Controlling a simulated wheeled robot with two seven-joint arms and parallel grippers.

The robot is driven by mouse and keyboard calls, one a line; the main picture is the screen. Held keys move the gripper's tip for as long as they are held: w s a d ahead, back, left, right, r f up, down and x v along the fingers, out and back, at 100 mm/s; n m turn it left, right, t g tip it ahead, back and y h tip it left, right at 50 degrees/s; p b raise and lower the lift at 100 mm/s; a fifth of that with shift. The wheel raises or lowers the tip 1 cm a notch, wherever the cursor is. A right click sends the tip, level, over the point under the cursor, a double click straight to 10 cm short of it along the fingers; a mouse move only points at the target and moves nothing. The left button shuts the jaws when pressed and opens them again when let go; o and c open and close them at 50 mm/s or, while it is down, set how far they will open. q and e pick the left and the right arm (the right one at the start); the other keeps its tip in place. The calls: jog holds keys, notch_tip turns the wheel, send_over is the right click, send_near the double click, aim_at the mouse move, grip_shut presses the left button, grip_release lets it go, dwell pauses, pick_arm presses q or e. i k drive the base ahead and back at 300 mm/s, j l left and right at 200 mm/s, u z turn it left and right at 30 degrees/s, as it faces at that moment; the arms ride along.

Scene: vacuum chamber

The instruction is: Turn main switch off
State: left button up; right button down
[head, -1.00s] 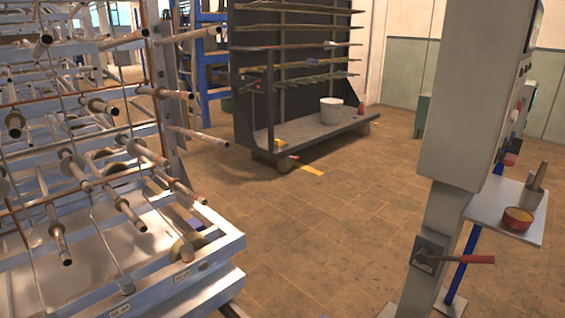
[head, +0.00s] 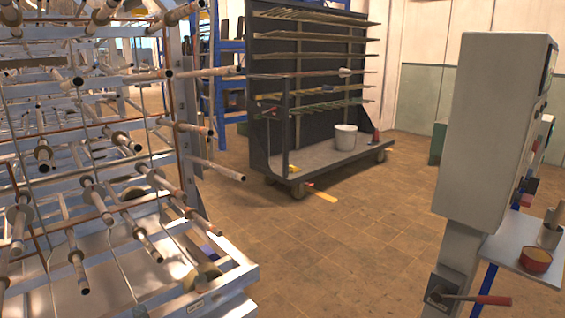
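A lever switch with a red handle (head: 478,299) sits on a dark plate (head: 440,294) low on the grey post at the right of the head view. Its handle points right, roughly level. Above it is a tall grey control cabinet (head: 492,130), seen mostly from its side. Its front faces right and carries a few red and dark controls (head: 530,186), too small and edge-on to read. Which of these is the main switch I cannot tell. Neither of my grippers is in view.
A metal rack with many protruding tubes (head: 85,200) fills the left. A dark wheeled cart (head: 310,165) with a white bucket (head: 346,137) stands at the back. A small shelf (head: 500,252) with a red bowl (head: 535,260) juts out beside the post. The tiled floor between is clear.

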aim_at(525, 200)
jog(key=z, duration=1.35)
jog(key=i+l, duration=0.1)
jog(key=l, duration=0.3)
jog(key=i+l, duration=0.1)
jog(key=l, duration=0.25)
jog(key=i+l, duration=0.1)
jog(key=l, duration=0.3)
jog(key=i+l, duration=0.1)
jog(key=l, duration=0.25)
jog(key=i+l+z, duration=0.1)
jog(key=l, duration=0.3)
jog(key=i+l, duration=0.1)
jog(key=l, duration=0.25)
